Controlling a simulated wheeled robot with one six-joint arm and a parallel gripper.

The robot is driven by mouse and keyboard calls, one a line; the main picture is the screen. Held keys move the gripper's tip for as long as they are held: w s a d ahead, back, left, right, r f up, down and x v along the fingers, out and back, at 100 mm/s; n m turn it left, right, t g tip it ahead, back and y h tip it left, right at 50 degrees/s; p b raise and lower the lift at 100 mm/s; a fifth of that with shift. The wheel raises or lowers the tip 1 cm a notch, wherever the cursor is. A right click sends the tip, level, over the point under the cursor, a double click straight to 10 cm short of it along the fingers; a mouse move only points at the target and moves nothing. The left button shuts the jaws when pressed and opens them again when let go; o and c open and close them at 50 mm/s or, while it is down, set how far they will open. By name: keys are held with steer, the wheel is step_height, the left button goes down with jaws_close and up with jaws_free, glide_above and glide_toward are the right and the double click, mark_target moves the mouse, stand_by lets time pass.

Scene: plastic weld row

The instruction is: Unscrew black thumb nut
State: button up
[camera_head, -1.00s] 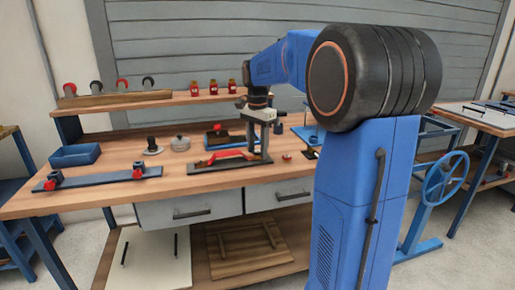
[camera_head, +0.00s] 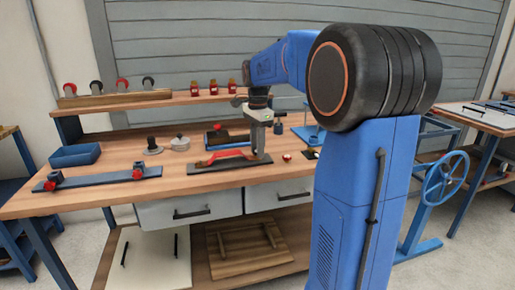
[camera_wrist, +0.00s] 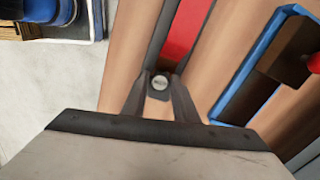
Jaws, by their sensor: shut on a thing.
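My gripper (camera_head: 260,153) points down at the right end of a dark base plate (camera_head: 213,168) that carries a red piece (camera_head: 222,156). In the wrist view, the fingertips (camera_wrist: 160,86) are closed around a small round silver stud end (camera_wrist: 160,82) at the end of the dark plate, beside the red strip (camera_wrist: 186,32). The black thumb nut is mostly hidden between the fingers, and its own outline cannot be made out. My gripper is shut on it, low at the plate.
Behind the plate lies a blue tray (camera_wrist: 229,100) with a dark block. A dark bar with red clamps (camera_head: 95,179), a blue bin (camera_head: 75,155), a black knob (camera_head: 152,143) and a grey lidded pot (camera_head: 180,142) stand left. A small red part (camera_head: 287,157) lies right.

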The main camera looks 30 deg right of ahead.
steer(key=n, duration=0.4)
steer(key=shift+n, duration=0.4)
steer(key=n, duration=0.4)
steer(key=shift+n, duration=0.3)
steer(key=n, duration=1)
steer(key=o, duration=0.9)
steer(key=shift+s, duration=0.1)
